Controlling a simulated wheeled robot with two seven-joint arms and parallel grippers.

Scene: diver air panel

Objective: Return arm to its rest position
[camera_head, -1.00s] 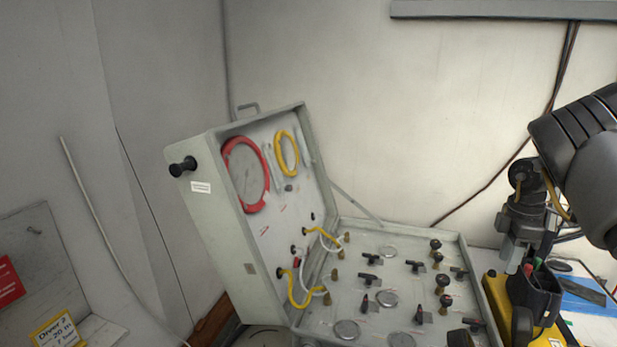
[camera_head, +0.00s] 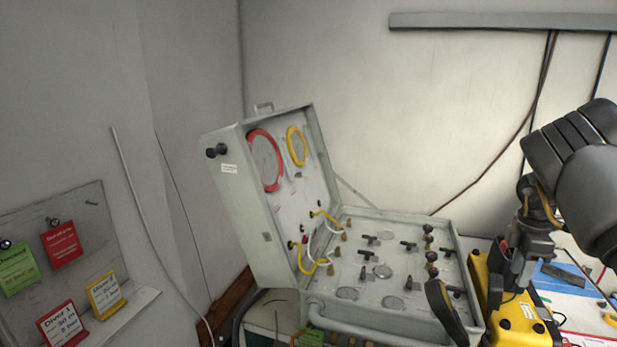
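My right arm comes in from the right edge, black and bulky, and bends down to my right gripper (camera_head: 520,284). The gripper is grey and hangs over the yellow box (camera_head: 484,290), right of the open air panel case. Its fingertips are small and blend with the things behind them, so I cannot tell whether it is open or shut. No held object can be made out. My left gripper is not in view. The air panel case (camera_head: 262,250) stands open, with red and yellow rings in its lid and several black valve handles on its panel.
A dark, rounded piece (camera_head: 445,312) stands in front of the panel's right corner; I cannot tell what it is. A board (camera_head: 90,203) at the left carries red, green and yellow cards. A blue item (camera_head: 562,276) lies on the table at the right.

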